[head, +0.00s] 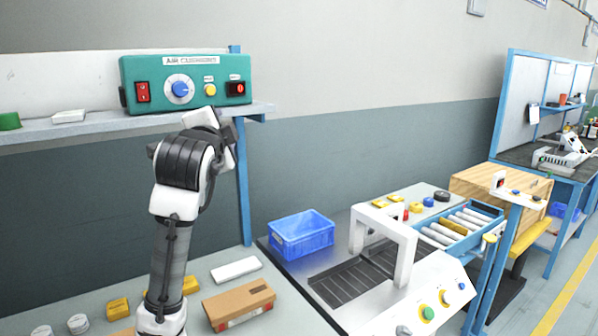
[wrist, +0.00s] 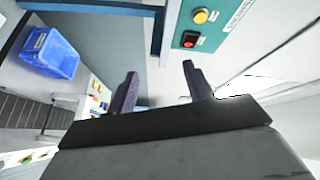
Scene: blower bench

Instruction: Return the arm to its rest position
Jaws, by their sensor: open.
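My arm rises from the bench in the head view, bent at its upper joint in front of the teal control box (head: 186,80). The box stands on a shelf and carries a red switch (head: 143,92), a blue dial (head: 179,89), a yellow button (head: 210,90) and a dark switch with a red light (head: 236,89). In the wrist view my gripper (wrist: 160,84) shows two dark fingers spread apart with nothing between them. The box (wrist: 210,22) lies beyond the fingers at the upper right. In the head view the fingers are hidden or hard to make out.
A blue bin (head: 301,236) stands on the bench right of my arm. A conveyor machine with a white arch (head: 384,238) is further right. A cardboard box (head: 238,303) and small yellow blocks (head: 118,309) lie near my arm. The shelf (head: 60,130) has a blue upright.

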